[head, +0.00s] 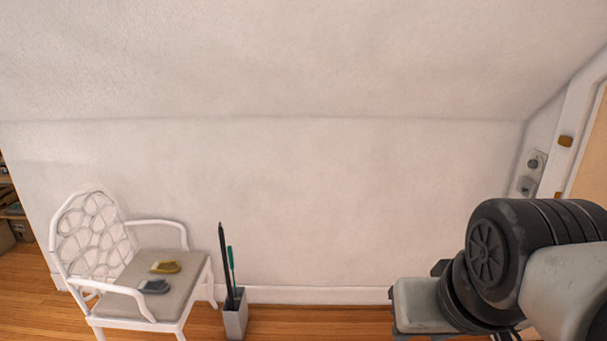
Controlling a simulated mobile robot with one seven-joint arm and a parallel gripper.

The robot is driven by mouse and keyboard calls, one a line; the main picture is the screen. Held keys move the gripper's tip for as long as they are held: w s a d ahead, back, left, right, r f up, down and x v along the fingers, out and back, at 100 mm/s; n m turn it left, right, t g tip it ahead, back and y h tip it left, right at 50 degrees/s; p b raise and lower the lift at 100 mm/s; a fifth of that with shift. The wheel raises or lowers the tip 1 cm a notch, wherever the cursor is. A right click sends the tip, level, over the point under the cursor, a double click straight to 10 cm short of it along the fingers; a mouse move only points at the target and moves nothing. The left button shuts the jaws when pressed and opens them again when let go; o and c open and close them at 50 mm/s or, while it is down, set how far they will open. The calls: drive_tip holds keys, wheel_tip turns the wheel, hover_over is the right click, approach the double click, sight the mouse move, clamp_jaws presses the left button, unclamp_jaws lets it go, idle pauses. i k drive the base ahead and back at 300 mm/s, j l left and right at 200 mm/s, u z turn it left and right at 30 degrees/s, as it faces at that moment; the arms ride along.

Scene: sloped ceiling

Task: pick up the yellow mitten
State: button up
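A small yellow mitten (165,267) lies on the grey seat of a white armchair (205,272) at the lower left of the head view. A dark grey mitten-like item (153,287) lies on the same seat, nearer the front and apart from the yellow one. My arm enters at the lower right, far from the chair. My gripper's fingers cannot be made out, so whether it is open or shut does not show.
A grey square holder (235,318) with a black and a green long item stands on the wooden floor just right of the chair. The chair has arms on both sides and a latticed back. A white wall slopes overhead behind. Floor shows between the holder and my arm.

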sight(169, 267)
drive_tip(key=i+u, duration=0.2)
drive_tip(key=i, duration=0.3)
drive_tip(key=i+u, duration=0.15)
drive_tip(key=i, duration=0.35)
drive_tip(key=i+l+u, duration=0.2)
drive_tip(key=i, duration=0.3)
drive_tip(key=i+j+u, duration=0.3)
drive_tip(key=i+u, duration=0.7)
drive_tip(key=i, duration=0.15)
drive_tip(key=i+j, duration=0.4)
drive_tip(key=i, duration=0.1)
